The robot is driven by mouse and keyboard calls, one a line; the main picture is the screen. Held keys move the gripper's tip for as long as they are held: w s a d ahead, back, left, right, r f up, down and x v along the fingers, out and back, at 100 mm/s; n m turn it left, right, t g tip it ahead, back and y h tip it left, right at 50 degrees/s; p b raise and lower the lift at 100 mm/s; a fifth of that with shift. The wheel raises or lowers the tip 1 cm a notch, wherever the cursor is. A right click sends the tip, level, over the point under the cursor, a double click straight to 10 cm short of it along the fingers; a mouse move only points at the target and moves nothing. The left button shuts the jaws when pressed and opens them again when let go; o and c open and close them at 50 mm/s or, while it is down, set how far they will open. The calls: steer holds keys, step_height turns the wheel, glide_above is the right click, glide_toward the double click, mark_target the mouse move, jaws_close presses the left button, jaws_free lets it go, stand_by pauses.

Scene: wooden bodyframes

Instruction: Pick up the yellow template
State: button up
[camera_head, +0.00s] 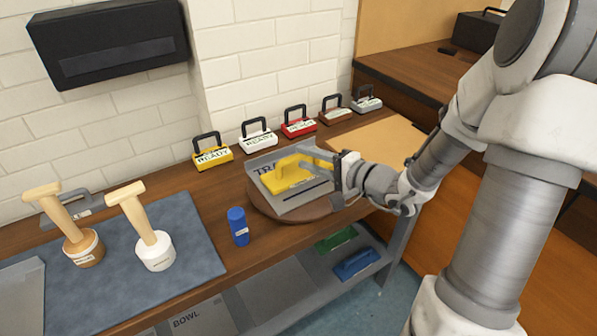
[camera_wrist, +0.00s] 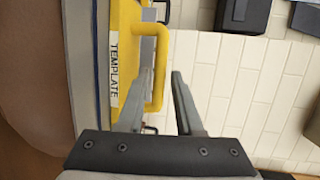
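The yellow template (camera_head: 287,176) rests on a grey tray (camera_head: 300,200) on the round wooden turntable (camera_head: 262,204). In the wrist view the template (camera_wrist: 121,30) carries a "TEMPLATE" label and has a yellow loop handle (camera_wrist: 161,45). My gripper (camera_head: 306,158) is at the template, reaching in from the right in the head view. In the wrist view my gripper (camera_wrist: 162,74) is open, with the outer bar of the handle lined up between its two fingers. I cannot tell whether either finger touches the handle. The fingers partly hide the template in the head view.
A row of several handled blocks, including a yellow one (camera_head: 212,153) and a red one (camera_head: 299,124), stands behind the turntable. A blue bottle (camera_head: 238,227) stands at front left. Two wooden-handled tools (camera_head: 150,240) stand on a blue mat (camera_head: 198,262).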

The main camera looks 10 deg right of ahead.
mark_target(298, 154)
steer(key=b+x, duration=0.1)
steer(key=x, duration=0.4)
steer(key=shift+w+a, duration=0.1)
steer(key=shift+w, duration=0.25)
jaws_close()
stand_by(1.2)
